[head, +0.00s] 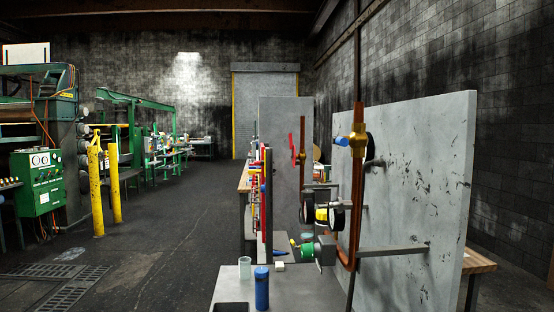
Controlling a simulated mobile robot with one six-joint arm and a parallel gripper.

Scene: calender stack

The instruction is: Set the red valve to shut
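A small red handle (293,149) stands upright beside a thin vertical copper pipe (303,130), in front of a grey panel in the middle of the head view. It is seen nearly edge-on and is small, so I cannot tell whether that valve is open or shut. A nearer brass valve (358,141) with a blue handle (342,141) sits on a thicker copper pipe (357,195). My gripper is not in view.
A large grey panel (425,180) stands at right, with gauges (336,216) and a green fitting (307,252) before it. A blue cylinder (262,288) and pale cup (245,267) stand on the grey bench. Yellow posts (96,190) are at left; open floor lies between.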

